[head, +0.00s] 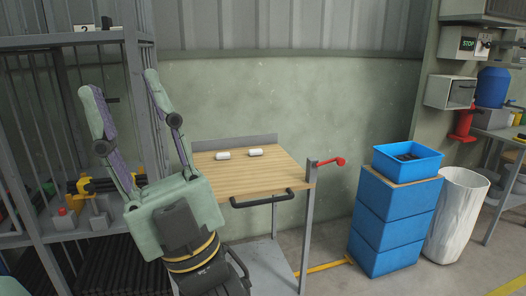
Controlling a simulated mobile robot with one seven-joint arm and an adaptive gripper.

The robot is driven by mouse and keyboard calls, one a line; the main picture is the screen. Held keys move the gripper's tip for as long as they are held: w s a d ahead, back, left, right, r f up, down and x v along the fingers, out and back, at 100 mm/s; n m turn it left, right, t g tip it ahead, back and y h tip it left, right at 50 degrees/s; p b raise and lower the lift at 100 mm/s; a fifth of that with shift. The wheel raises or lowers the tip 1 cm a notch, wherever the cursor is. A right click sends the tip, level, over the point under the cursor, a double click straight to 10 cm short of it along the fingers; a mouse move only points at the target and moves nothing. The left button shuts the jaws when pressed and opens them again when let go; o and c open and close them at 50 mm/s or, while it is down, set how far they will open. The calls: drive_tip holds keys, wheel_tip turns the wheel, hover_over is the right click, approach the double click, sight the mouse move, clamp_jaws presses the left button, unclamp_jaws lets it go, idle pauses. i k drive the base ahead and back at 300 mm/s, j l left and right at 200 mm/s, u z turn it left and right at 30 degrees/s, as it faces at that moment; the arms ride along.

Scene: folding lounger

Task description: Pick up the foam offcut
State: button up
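Two small whitish pieces lie apart on the wooden top of a cart (265,175). One is the left white piece (223,155), the other the right white piece (255,152). Either could be the foam offcut; they are too small to tell. My gripper (118,83) is large in the left foreground, pointing up, with pale green fingers and purple inner pads. Its fingers are spread wide with nothing between them. It appears left of the cart top and touches neither white piece. Its body covers the cart's left front part.
A grey shelf rack (90,38) stands at the left. A red handle (333,162) sticks out at the cart's right corner. Stacked blue boxes (388,228) with an open blue bin (408,162) and a white waste bin (458,215) stand right. The cart top around the pieces is clear.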

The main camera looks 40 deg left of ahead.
sight(219, 156)
drive_tip(key=i+u, duration=0.2)
drive_tip(key=i, duration=0.25)
drive_tip(key=i+l+u, duration=0.15)
drive_tip(key=i, duration=0.3)
drive_tip(key=i+l+u, duration=0.2)
drive_tip(key=i, duration=0.2)
drive_tip(key=i+l+u, duration=0.15)
drive_tip(key=i+u, duration=0.2)
drive_tip(key=i+l+u, duration=0.2)
drive_tip(key=u, duration=0.15)
drive_tip(key=i+l+u, duration=0.2)
drive_tip(key=u, duration=0.15)
drive_tip(key=i+l+u, duration=0.25)
drive_tip(key=l+u, duration=0.25)
drive_tip(key=l, duration=0.25)
drive_tip(key=i+l+u, duration=0.2)
drive_tip(key=l, duration=0.2)
drive_tip(key=l+u, duration=0.25)
drive_tip(key=l, duration=0.2)
